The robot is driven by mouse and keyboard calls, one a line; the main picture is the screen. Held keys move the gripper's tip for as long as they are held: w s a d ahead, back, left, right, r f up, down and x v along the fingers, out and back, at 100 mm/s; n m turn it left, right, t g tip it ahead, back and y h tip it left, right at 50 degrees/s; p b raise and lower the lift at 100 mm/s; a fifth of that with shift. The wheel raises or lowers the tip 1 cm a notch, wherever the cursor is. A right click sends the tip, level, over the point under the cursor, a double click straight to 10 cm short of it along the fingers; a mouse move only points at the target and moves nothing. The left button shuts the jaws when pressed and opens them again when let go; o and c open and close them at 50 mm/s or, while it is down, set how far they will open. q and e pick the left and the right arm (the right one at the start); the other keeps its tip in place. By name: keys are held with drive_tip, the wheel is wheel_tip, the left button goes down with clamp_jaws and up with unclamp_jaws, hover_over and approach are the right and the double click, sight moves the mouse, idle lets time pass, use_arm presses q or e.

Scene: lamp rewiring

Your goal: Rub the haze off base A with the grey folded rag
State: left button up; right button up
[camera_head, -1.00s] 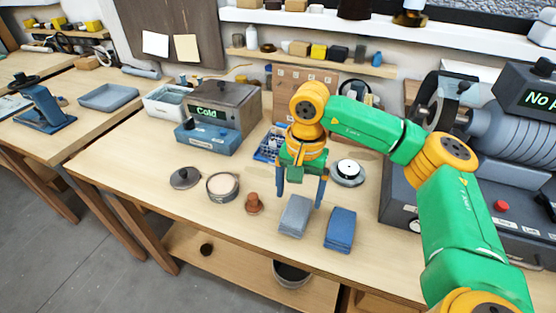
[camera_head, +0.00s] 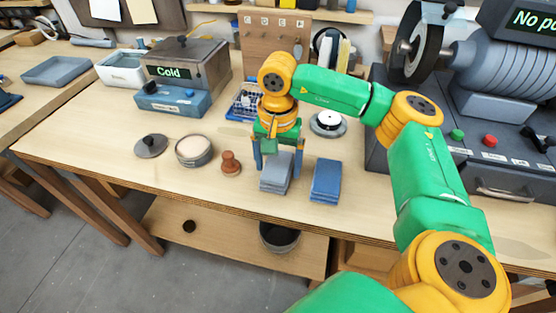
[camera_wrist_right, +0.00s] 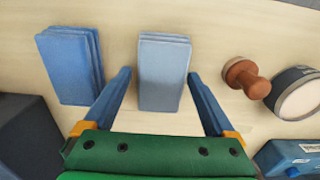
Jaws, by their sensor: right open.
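The grey folded rag (camera_head: 275,181) lies on the workbench, left of the blue folded rag (camera_head: 325,181). My right gripper (camera_head: 278,163) is open, pointing down over the grey rag. In the right wrist view my right gripper (camera_wrist_right: 159,76) has one finger on each side of the grey rag (camera_wrist_right: 164,72), with gaps between, and the blue rag (camera_wrist_right: 72,66) lies outside the left finger. A round grey base with a white top (camera_head: 328,122) stands behind the rags; I cannot read a label or tell whether it is base A. My left gripper is out of view.
A brown knobbed piece (camera_head: 230,165), a round tin (camera_head: 194,150) and a dark lid (camera_head: 151,146) stand left of the grey rag. A box reading "Cold" (camera_head: 188,65) is behind them. A large grey machine (camera_head: 460,150) fills the right. The bench front is clear.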

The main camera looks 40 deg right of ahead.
drive_tip(key=shift+w, duration=0.15)
drive_tip(key=c, duration=1)
wheel_tip(320, 180, up, 5)
drive_tip(key=p, duration=0.4)
drive_tip(key=shift+r, duration=0.15)
